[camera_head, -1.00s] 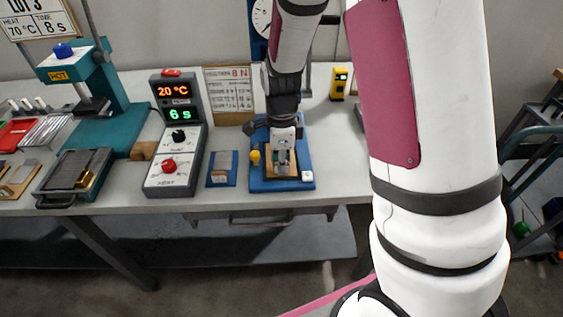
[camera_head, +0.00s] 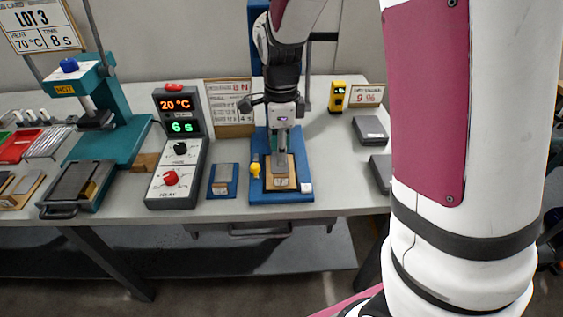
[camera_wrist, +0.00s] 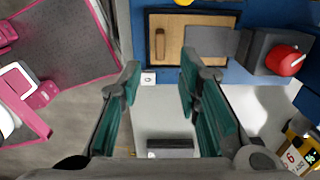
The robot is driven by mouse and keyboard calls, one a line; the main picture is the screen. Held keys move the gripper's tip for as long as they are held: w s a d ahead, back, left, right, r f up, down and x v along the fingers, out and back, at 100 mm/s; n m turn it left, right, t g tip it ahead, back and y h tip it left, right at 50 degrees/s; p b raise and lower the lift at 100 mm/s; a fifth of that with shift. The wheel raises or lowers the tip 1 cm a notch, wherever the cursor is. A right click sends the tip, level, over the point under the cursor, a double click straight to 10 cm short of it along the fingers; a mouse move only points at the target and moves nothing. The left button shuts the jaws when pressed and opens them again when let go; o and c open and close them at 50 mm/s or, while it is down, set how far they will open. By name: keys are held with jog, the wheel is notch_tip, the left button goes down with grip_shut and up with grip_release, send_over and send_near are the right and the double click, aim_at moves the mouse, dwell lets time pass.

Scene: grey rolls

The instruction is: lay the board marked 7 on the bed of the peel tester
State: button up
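The blue peel tester (camera_head: 302,175) stands on the table, its bed in front of my gripper. A tan board (camera_head: 270,180) with a grey piece (camera_head: 281,182) on it lies flat on the bed; its number is not legible. In the wrist view the board (camera_wrist: 162,58) sits inside a dark frame, with a grey sheet (camera_wrist: 208,42) over one end. My gripper (camera_wrist: 160,88) is open, with its teal fingers apart and nothing between them. In the head view my gripper (camera_head: 281,145) is above the tester, clear of the board.
A red knob (camera_wrist: 290,60) on a grey block stands behind the bed. A small blue stand (camera_head: 222,181) and the heater box (camera_head: 178,150) are to the left. A yellow device (camera_head: 338,97) and dark grey blocks (camera_head: 370,130) are to the right.

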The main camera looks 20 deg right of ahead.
jog(key=s+r+n+t, duration=0.1)
jog(key=s+r+n, duration=0.8)
jog(key=s+r, duration=0.25)
jog(key=s+r+n+t, duration=0.2)
jog(key=s+n, duration=1)
jog(key=s, duration=0.1)
jog(key=shift+s+d+r+n, duration=0.15)
jog(key=shift+s+r+n, duration=0.15)
jog(key=shift+s+r, duration=0.1)
jog(key=shift+t, duration=0.6)
notch_tip(320, 180, up, 5)
jog(key=p, duration=0.4)
jog(key=shift+r, duration=0.2)
